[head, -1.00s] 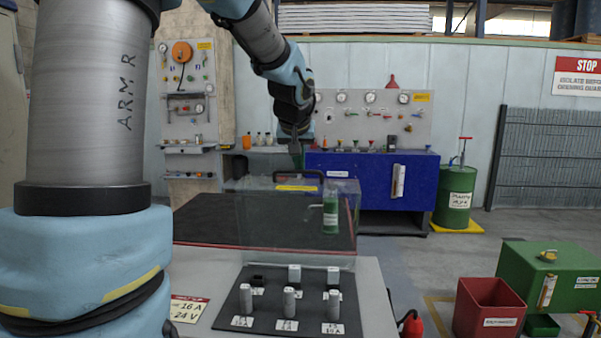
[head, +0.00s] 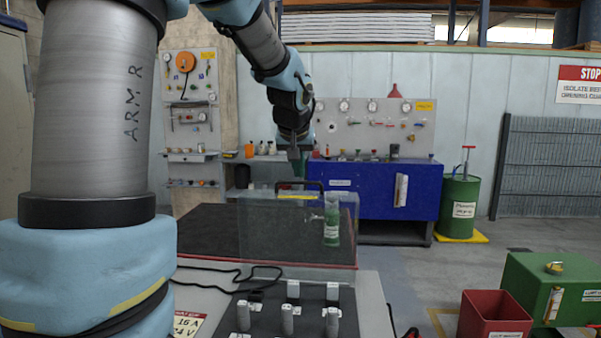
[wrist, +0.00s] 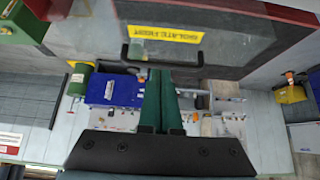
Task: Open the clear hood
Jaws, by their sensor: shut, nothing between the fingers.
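The clear hood (head: 285,235) is a see-through box over a dark surface, and it looks down. A black bar handle (head: 313,184) and a yellow label (head: 297,196) are at its top far edge. In the wrist view the handle (wrist: 126,54) and label (wrist: 165,34) also show. My gripper (head: 299,172) hangs just above the handle, pointing down. In the wrist view its green fingers (wrist: 160,76) are together and empty, with their tips near the bar. Whether they touch it I cannot tell. A green cylinder (head: 331,225) shows through the hood's right side.
Grey pegs (head: 287,320) stand on a black board in front of the hood. A black cable (head: 225,272) lies on the tabletop. A blue cabinet (head: 375,195) stands behind. A red bin (head: 495,318) and green box (head: 555,285) are on the floor at right.

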